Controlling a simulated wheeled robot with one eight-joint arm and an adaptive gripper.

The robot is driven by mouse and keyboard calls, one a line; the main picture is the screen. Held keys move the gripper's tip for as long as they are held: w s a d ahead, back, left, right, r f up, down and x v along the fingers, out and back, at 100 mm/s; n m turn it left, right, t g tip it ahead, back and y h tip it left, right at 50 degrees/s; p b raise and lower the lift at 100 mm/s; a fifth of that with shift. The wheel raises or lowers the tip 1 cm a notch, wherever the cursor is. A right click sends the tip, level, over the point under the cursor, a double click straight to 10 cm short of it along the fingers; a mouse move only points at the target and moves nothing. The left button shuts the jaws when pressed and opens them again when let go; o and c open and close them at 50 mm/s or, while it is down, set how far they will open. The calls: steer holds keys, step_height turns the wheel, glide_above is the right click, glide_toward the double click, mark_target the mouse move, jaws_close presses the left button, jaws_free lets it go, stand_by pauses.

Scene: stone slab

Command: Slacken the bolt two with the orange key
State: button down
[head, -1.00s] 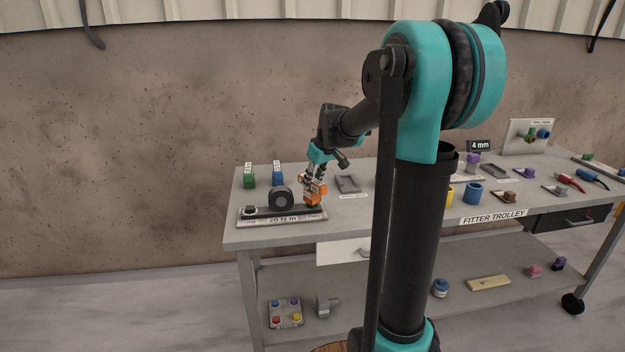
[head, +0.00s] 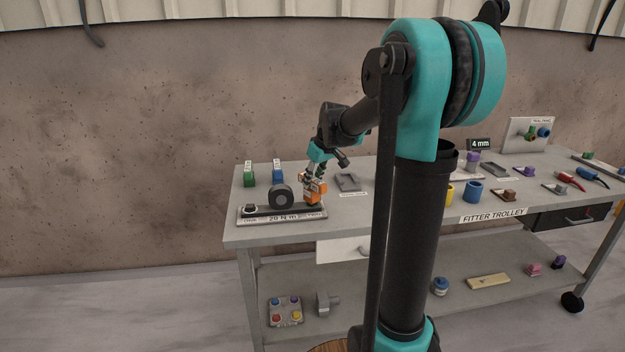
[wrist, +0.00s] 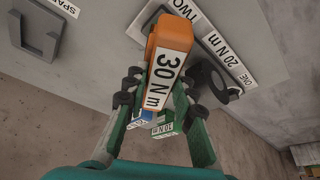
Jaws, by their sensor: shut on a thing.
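The orange key (head: 316,192) is a block labelled 30 N m, and it also shows in the wrist view (wrist: 173,34). My gripper (head: 314,178) is shut on it, with one finger on each side in the wrist view (wrist: 157,92). The key is over the right end of a flat plate (head: 283,218) labelled 20 N m, with ONE at its left end and TWO by the key. Bolt two is hidden under the key and gripper. I cannot tell whether the key is seated on it. Bolt one (head: 250,209) shows at the left end.
A black roller (head: 281,197) stands on the plate close to the key. Green (head: 249,175) and blue (head: 277,173) keys stand behind it. An empty grey holder (head: 348,182) lies to the right. The trolley top's front left corner is clear.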

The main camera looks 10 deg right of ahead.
steer(key=shift+f, duration=0.7)
stand_by(0.3)
steer(key=n+g+y, duration=0.1)
steer(key=n, duration=0.5)
steer(key=shift+w+g+y, duration=0.1)
steer(key=shift+g+y, duration=0.3)
steer(key=n+g, duration=0.1)
steer(key=n, duration=0.2)
steer(key=n+g, duration=0.1)
steer(key=n, duration=0.2)
steer(key=shift+y, duration=0.3)
steer(key=shift+r, duration=1.75)
